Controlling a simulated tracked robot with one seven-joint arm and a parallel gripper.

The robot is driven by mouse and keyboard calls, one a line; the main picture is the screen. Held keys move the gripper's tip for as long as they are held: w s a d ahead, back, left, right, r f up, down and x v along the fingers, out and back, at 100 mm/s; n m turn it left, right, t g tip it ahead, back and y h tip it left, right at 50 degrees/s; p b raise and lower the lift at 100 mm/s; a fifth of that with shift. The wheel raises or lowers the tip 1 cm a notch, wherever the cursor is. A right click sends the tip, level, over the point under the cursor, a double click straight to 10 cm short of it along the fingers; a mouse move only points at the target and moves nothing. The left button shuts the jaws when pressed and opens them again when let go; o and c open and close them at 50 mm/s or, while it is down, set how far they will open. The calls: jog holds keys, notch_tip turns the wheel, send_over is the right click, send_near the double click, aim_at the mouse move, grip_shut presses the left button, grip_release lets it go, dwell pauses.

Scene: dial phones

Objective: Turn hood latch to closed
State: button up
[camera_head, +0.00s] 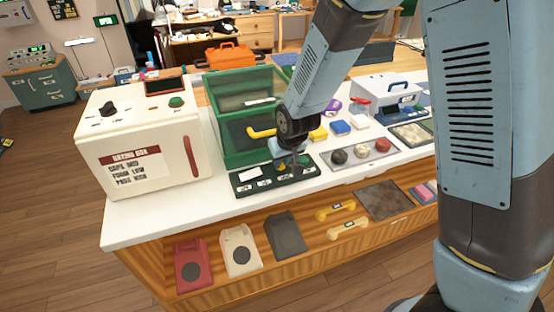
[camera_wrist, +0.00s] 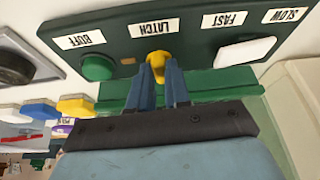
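The green machine with a raised hood (camera_head: 240,90) stands on the white counter, its dark green control panel (camera_head: 255,180) in front. In the wrist view, the panel (camera_wrist: 120,28) carries the yellow hood latch (camera_wrist: 158,57) below the LATCH label.
Next to the latch are a green BUFF button (camera_wrist: 97,67) and a white rocker (camera_wrist: 245,52) by FAST and SLOW. A cream box (camera_head: 140,135) stands left of the machine. A knob tray (camera_head: 360,155) is to the right.

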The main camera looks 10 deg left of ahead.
jog(key=shift+s+a, duration=0.1)
grip_shut()
jog(key=shift+m, duration=0.4)
jog(key=o, duration=0.7)
grip_release()
jog(key=shift+c, duration=0.2)
jog(key=shift+r, duration=0.1)
jog(key=v, duration=1.3)
jog(key=shift+s+r, duration=0.15)
jog(key=shift+r, duration=0.05)
jog(key=shift+a, duration=0.1)
